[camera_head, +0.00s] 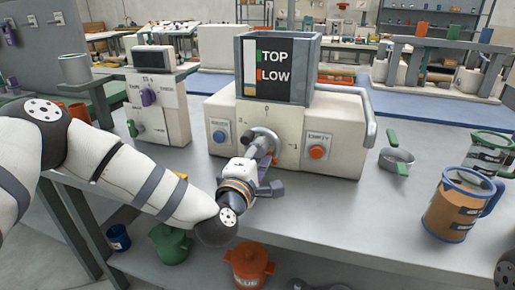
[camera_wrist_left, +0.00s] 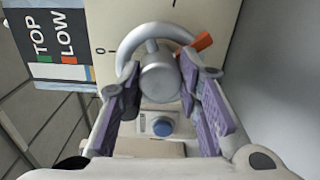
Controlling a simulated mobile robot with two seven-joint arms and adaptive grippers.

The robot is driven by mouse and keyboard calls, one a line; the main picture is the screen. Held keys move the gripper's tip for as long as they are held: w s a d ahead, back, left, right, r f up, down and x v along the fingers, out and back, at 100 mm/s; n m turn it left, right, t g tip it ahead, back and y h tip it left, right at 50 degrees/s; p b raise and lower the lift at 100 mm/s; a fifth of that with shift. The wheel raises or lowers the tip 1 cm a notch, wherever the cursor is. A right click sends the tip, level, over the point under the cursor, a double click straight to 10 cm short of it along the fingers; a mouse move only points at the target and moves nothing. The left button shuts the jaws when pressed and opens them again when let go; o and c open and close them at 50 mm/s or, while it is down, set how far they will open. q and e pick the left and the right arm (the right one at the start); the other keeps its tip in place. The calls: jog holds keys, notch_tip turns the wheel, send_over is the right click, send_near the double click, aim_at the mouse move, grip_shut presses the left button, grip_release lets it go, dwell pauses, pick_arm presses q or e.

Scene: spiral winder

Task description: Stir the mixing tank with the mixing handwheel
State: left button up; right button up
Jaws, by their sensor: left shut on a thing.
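The mixing tank (camera_head: 277,90) is a grey open-topped box with TOP and LOW marks, set on a cream machine (camera_head: 334,135). The mixing handwheel (camera_head: 270,135) is a pale grey ring with a grip on the machine's front. It also shows in the wrist view (camera_wrist_left: 158,75), tilted sideways, with an orange pointer (camera_wrist_left: 203,41) at its rim. My left gripper (camera_head: 253,160) reaches the wheel from the front. In the wrist view its purple-padded fingers (camera_wrist_left: 163,85) are shut on the round grey grip of the wheel. My right gripper is not in view.
A blue button (camera_head: 219,137) and an orange button (camera_head: 317,152) flank the wheel. A control box (camera_head: 160,108) is at left.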

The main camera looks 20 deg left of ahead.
pick_arm(q)
jog(key=m, duration=0.2)
jog(key=m+p, duration=0.1)
jog(key=m, duration=0.1)
jog(key=m+p, duration=0.1)
jog(key=m, duration=0.1)
jog(key=shift+r+m, duration=0.25)
jog(key=shift+m, duration=0.05)
jog(key=m+p, duration=0.1)
jog(key=m, duration=0.2)
jog(key=shift+a+f, duration=0.1)
jog(key=shift+f, duration=0.05)
jog(key=shift+f+m+p, duration=0.15)
jog(key=shift+m+p, duration=0.25)
jog(key=shift+m, duration=0.7)
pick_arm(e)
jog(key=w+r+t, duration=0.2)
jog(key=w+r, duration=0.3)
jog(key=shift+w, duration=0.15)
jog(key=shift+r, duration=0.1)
pick_arm(q)
jog(key=o, duration=1.1)
jog(key=shift+f, duration=0.1)
jog(key=shift+o, duration=0.2)
jog(key=shift+s, duration=0.1)
jog(key=s, duration=1.1)
jog(key=shift+s+a, duration=0.25)
jog(key=shift+s, duration=0.15)
